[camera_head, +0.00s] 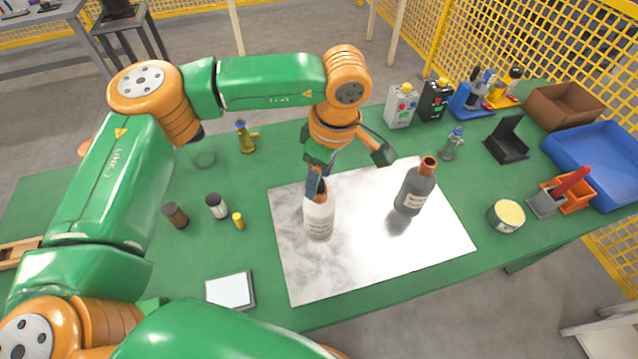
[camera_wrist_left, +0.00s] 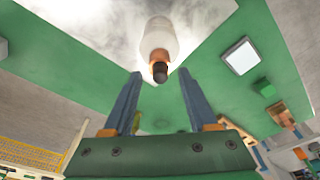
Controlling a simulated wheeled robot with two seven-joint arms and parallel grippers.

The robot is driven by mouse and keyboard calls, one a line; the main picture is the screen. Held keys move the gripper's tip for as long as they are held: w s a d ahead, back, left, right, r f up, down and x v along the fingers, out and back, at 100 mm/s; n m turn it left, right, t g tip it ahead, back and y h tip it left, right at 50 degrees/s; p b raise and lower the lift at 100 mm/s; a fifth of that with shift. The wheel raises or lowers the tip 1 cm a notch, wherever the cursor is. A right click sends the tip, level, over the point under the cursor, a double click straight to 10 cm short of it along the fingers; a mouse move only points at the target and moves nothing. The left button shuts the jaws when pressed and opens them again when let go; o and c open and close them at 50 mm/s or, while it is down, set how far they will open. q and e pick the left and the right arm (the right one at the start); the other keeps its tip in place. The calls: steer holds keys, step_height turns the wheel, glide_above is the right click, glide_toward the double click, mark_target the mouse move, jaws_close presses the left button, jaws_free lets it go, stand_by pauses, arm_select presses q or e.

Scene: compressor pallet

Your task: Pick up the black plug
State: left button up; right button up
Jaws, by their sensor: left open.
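The black plug (camera_wrist_left: 160,74) sits in the orange neck (camera_wrist_left: 158,58) of a white bottle (camera_wrist_left: 159,38). In the head view this bottle (camera_head: 319,222) stands upright on the white marbled sheet. My left gripper (camera_head: 316,188) is at the bottle's top and hides the plug there. In the left wrist view its two blue fingers stand apart, and the plug shows between their tips with gaps on both sides. The gripper is open and empty. My right gripper is not in view.
A dark grey bottle (camera_head: 413,190) stands to the right on the white sheet (camera_head: 300,270). Small jars (camera_head: 217,206) and a flat white-topped device (camera_head: 230,290) lie left. A cream-topped tin (camera_head: 506,215), blue tray (camera_head: 600,160) and brown bin (camera_head: 565,105) are right.

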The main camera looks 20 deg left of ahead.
arm_select(q)
steer(key=shift+d, duration=0.1)
jaws_close()
